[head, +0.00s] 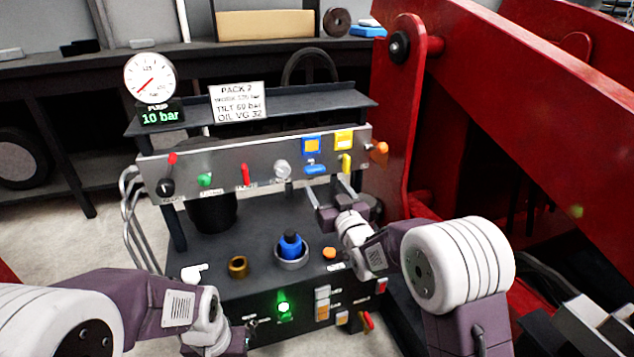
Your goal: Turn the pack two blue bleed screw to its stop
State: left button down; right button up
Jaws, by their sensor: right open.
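Pack two is the bench unit with a grey front panel (230,164) and a white PACK 2 sign (237,102). I see no contact with the blue handle. My left gripper (248,322) is low at the front of the unit; its jaws are too unclear to read.
A yellow handle (346,164) sits right beside the blue one. A blue plug (290,243) stands in a metal cup, with a brass ring (238,266) nearby. The gauge (150,78) display reads 10 bar. A red steel frame (402,120) closes off the right.

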aim_at(316, 172)
jog(key=p+x, duration=0.1)
jog(key=x, duration=0.7)
jog(key=shift+w+f, duration=0.1)
jog(key=shift+w+a, duration=0.1)
jog(key=shift+w, duration=0.1)
jog(key=c, duration=1.4)
